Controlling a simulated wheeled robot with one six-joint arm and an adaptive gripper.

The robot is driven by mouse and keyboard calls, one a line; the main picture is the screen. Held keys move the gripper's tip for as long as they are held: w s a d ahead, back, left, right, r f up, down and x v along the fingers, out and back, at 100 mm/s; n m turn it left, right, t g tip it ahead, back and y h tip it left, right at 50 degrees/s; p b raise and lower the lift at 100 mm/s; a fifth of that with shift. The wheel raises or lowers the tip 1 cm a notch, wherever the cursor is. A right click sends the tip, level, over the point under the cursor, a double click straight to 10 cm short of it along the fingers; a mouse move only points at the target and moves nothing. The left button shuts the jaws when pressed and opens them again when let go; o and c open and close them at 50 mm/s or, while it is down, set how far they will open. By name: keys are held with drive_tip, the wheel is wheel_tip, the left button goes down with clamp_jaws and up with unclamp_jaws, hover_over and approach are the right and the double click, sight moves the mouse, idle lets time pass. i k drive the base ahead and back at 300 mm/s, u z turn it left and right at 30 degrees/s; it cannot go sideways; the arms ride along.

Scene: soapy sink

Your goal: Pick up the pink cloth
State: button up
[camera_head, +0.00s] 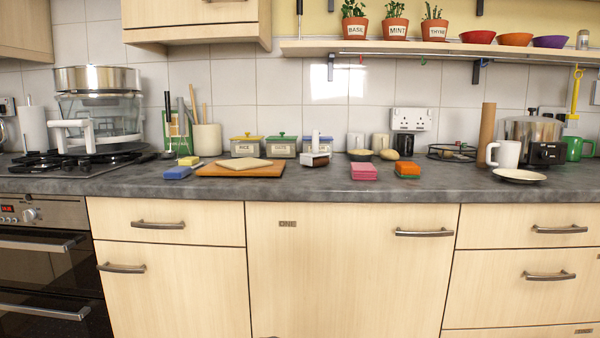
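A pink folded cloth (364,172) lies on the grey countertop, right of the picture's middle and near the front edge. It looks like a small, thick rectangular stack with a darker pink lower part. Nothing covers it. My gripper is not in view.
A white plate (520,175) is farther right. The front counter strip is clear.

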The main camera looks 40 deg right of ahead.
sight(360, 171)
drive_tip(key=u, duration=0.5)
drive_tip(key=i, duration=1.4)
drive_tip(key=z, duration=2.5)
